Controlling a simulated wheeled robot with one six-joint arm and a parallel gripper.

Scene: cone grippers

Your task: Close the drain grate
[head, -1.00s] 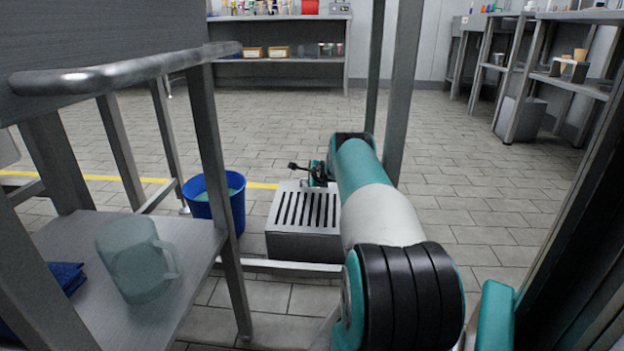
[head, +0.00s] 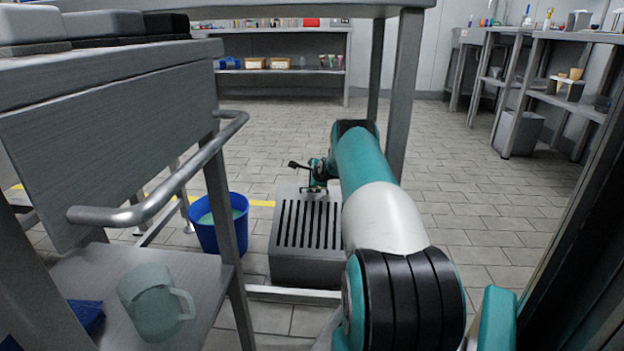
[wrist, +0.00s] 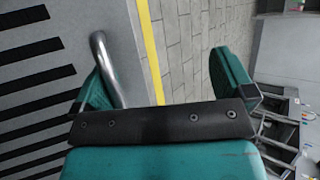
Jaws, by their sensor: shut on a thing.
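The drain grate (head: 292,224) is a grey slotted plate on top of a low metal box (head: 300,270), on the floor at mid-picture in the head view. Its dark slots also show at the left of the wrist view (wrist: 28,75). My gripper (head: 318,182) is at the grate's far side, beyond the slots. In the wrist view my gripper (wrist: 162,72) is shut on the curved metal handle (wrist: 105,62), which lies against the inner side of its left finger. The handle's far end is hidden. Whether the grate lies fully flat is hard to tell.
A blue bucket (head: 220,236) stands just left of the box. A grey cart (head: 175,262) with a rail and a clear jug (head: 156,302) is at left. A table leg (head: 402,90) rises behind my arm. Tiled floor (head: 465,195) is free at right.

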